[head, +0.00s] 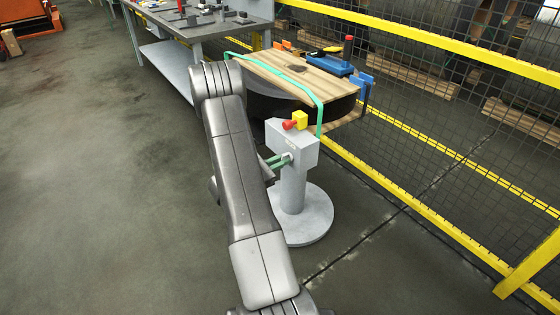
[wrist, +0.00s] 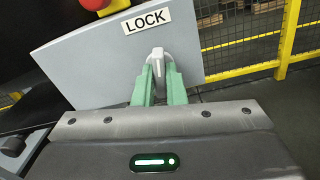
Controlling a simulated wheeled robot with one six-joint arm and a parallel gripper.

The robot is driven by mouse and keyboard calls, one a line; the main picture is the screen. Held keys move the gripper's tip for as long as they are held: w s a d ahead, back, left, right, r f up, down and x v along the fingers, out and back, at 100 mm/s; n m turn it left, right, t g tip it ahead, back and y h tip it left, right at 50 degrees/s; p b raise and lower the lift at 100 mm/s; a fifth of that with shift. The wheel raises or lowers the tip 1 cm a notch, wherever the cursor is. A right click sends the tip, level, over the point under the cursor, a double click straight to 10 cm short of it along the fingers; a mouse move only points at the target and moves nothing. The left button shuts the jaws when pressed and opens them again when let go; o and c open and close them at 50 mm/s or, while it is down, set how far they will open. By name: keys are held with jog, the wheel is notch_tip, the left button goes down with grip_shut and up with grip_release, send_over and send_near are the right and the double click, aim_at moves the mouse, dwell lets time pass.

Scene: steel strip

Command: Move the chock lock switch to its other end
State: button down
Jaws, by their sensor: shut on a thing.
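The chock lock switch is a light grey lever (wrist: 158,62) on the sloped face of a grey box (wrist: 90,60), under a white label (wrist: 147,20) that reads LOCK. My gripper (wrist: 159,80) has its green fingers closed on the lever, one on each side. In the head view my gripper (head: 278,161) reaches the near face of the grey pedestal box (head: 290,138) from the left. The lever is small there and partly hidden by the fingers. Its exact end position is hard to tell.
A red button (head: 289,125) on a yellow housing (head: 300,119) sits on top of the box. Behind stands a strapped coil with a wooden board (head: 290,75). A yellow mesh fence (head: 430,130) runs along the right. A workbench (head: 190,30) stands at the back left.

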jog(key=shift+n, duration=1.2)
jog(key=c, duration=1.5)
grip_release()
jog(key=shift+s, duration=0.1)
jog(key=v, duration=1.3)
jog(key=shift+s+a, duration=0.2)
jog(key=shift+a, duration=0.15)
